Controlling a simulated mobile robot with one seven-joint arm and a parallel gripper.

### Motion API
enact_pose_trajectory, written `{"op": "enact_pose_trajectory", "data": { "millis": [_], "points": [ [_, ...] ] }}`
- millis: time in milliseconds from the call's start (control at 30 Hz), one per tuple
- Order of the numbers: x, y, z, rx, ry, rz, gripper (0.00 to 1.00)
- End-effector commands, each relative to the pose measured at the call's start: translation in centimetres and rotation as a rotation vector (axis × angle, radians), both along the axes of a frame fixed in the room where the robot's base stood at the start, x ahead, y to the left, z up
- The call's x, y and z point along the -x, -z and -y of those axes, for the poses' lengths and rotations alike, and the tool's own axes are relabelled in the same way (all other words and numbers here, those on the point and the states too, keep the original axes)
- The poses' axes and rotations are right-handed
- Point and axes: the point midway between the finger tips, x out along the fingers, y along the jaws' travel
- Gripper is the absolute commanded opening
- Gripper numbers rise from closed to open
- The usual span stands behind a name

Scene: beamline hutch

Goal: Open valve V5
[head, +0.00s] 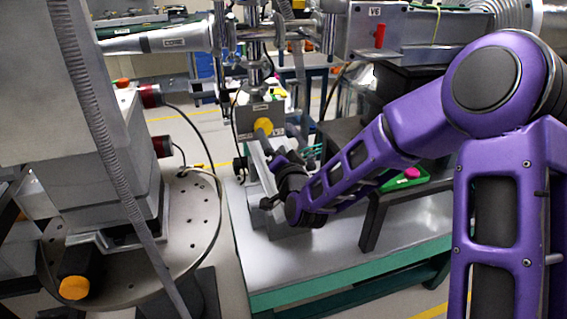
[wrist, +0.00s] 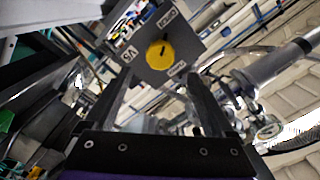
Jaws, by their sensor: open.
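The valve V5 is a grey box (head: 262,108) with a round yellow knob (head: 263,126), standing past the far end of the bench. The wrist view shows the knob (wrist: 160,54) on the box face, tilted, with a V5 label and two other small labels I cannot read surely. A short dark mark on the knob slants toward the upper label. My gripper (wrist: 157,82) is open and empty, its two fingers spread on either side below the knob in the wrist view. It appears short of the knob, not touching it. In the head view my arm partly hides the fingers.
A second box labelled V6 (head: 376,28) with a red handle (head: 380,36) is at upper right. A perforated round plate (head: 190,225) is at left. The bench front (head: 320,255) is clear.

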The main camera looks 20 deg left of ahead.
Motion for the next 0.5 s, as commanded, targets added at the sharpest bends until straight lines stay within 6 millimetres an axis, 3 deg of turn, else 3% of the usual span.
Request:
{"op": "enact_pose_trajectory", "data": {
  "millis": [200, 500],
  "points": [
    [4.3, 0.0, 2.6, 0.002, 0.000, 0.000, 0.89],
    [7.3, 0.0, 4.5, 0.000, -0.001, -0.001, 0.89]
  ]
}}
